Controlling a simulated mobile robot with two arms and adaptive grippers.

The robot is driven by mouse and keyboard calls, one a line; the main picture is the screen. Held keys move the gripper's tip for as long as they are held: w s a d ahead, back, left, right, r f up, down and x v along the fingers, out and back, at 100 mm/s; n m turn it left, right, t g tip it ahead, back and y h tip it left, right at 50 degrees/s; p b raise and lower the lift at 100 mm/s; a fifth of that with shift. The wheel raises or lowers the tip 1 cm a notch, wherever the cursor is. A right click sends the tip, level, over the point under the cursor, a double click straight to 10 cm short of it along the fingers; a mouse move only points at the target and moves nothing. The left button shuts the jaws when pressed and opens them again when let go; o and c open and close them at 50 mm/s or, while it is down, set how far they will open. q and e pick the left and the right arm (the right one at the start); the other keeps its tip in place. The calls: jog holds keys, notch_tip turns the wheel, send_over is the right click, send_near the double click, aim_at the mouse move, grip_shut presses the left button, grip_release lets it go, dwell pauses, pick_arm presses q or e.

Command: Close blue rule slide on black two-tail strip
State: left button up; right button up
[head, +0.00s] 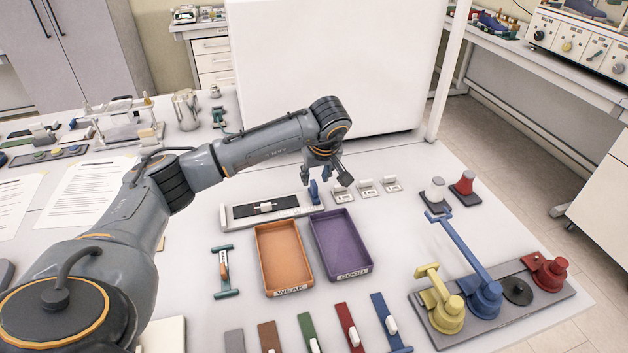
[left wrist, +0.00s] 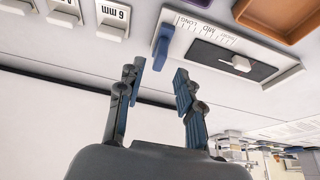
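The blue rule slide (head: 314,191) stands at the right end of a pale rule (head: 228,222), which holds the black strip (head: 285,203) with a white tab on it. My left gripper (head: 324,180) is open and empty, just above and behind the blue slide. In the left wrist view the blue slide (left wrist: 161,52) shows ahead of the gap between my open fingertips (left wrist: 160,68), apart from them. There the black strip (left wrist: 215,57) lies to the right of the slide, with a clear gap between. My right gripper is out of view.
Several small labelled blocks (head: 365,187) stand right of the slide. An orange tray (head: 260,262) and a purple tray (head: 322,247) lie in front of the rule. A white panel (head: 330,70) rises behind. A stand with coloured levers (head: 560,310) is at the right.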

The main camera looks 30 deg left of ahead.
aim_at(314, 183)
pick_arm(q)
jog(key=shift+p+x, duration=0.4)
jog(key=shift+x, duration=2.3)
grip_shut()
